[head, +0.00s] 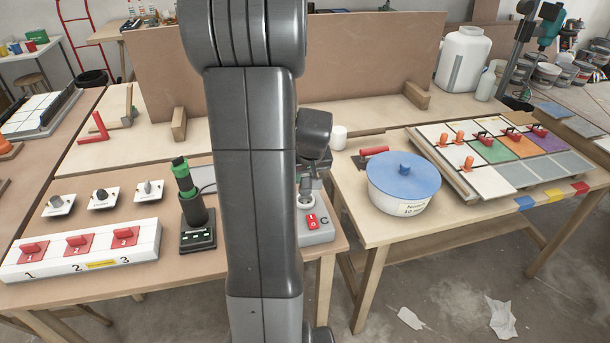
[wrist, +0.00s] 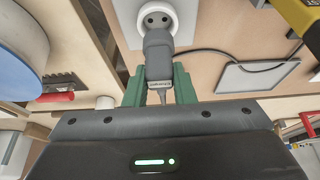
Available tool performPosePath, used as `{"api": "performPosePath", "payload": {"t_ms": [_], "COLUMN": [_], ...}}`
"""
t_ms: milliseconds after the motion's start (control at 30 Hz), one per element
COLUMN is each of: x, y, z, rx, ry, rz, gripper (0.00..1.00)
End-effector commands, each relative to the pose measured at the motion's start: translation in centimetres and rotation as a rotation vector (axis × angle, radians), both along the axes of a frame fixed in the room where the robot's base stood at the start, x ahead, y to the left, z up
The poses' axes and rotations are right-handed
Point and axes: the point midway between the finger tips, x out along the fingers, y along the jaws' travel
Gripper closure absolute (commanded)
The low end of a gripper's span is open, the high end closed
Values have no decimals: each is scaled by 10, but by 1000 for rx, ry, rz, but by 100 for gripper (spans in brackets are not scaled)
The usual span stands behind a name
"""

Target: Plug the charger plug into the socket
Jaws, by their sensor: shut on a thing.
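My gripper (wrist: 158,82) has green fingers and is shut on the dark grey charger plug (wrist: 158,48), whose cable runs back between the fingers. The white round socket (wrist: 152,19) is just beyond the plug in the wrist view. In the head view the socket (head: 304,202) sits on a grey box with a red switch (head: 312,221), partly hidden by my arm. My gripper shows there only in part behind the arm.
A green-and-black tool (head: 190,195) stands in a dark base left of my arm. A white tub with a blue lid (head: 403,183) and a red-handled scraper (head: 371,151) are at right. A white strip with red numbered switches (head: 82,252) lies at the front left.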

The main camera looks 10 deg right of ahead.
Motion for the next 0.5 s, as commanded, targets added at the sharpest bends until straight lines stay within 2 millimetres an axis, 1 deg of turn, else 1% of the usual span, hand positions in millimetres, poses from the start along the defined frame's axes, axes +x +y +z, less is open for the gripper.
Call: {"api": "performPosePath", "payload": {"t_ms": [500], "x": [0], "y": [0], "z": [-11], "rx": [0], "ry": [0], "rz": [0], "gripper": [100]}}
